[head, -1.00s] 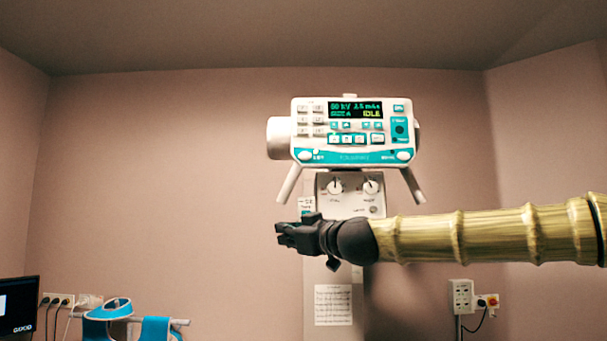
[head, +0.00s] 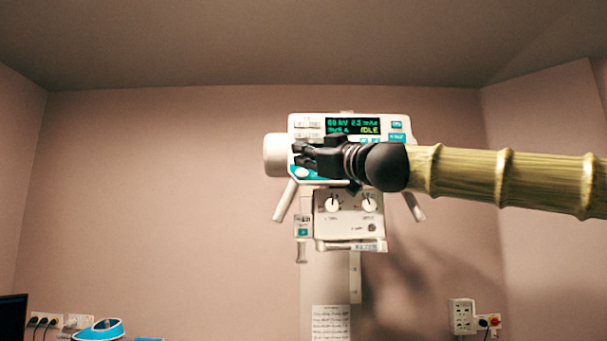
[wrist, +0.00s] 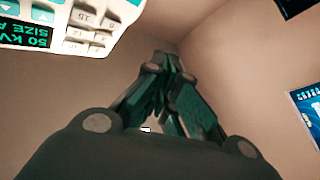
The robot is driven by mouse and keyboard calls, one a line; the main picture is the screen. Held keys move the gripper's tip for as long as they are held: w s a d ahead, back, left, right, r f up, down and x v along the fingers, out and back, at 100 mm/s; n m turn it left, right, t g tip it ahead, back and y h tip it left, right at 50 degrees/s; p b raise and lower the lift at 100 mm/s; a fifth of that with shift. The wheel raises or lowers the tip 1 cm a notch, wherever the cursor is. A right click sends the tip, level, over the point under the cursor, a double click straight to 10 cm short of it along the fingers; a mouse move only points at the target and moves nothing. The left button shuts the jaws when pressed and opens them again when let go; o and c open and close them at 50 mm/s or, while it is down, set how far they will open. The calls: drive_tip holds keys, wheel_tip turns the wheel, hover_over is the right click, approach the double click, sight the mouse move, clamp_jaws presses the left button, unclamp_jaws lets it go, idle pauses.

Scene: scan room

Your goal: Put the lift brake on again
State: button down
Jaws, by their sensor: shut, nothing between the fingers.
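The X-ray unit's white and teal control console (head: 397,137) hangs on a column (head: 325,280) in the head view, its screen (head: 352,125) reading IDLE. Below it a pale panel (head: 350,217) carries a left knob (head: 332,204) and a right knob (head: 369,204). Their labels are too small to read, so I cannot tell which control is the lift brake. My black gripper (head: 300,155) is shut and empty in front of the console, covering most of its keys. In the wrist view the shut fingers (wrist: 157,65) point at bare wall, with the console's keys (wrist: 88,28) at upper left.
Angled handles (head: 285,200) stick out below the console. A small tag (head: 303,226) hangs left of the panel. Wall sockets (head: 462,316) are at lower right, a dark monitor (head: 13,315) at lower left. The wall left of the console is clear.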

sight(302, 173)
drive_tip(key=shift+w, duration=0.15)
drive_tip(key=w+p, duration=0.1)
drive_tip(key=w, duration=0.7)
drive_tip(key=shift+w+p, duration=0.25)
drive_tip(key=shift+p, duration=0.1)
drive_tip(key=shift+w, duration=0.2)
idle(1.2)
drive_tip(key=shift+w, duration=0.2)
drive_tip(key=shift+w, duration=0.4)
idle(0.9)
drive_tip(key=shift+s+b, duration=0.1)
drive_tip(key=shift+b, duration=0.2)
drive_tip(key=shift+s+b, duration=0.4)
drive_tip(key=shift+s, duration=0.35)
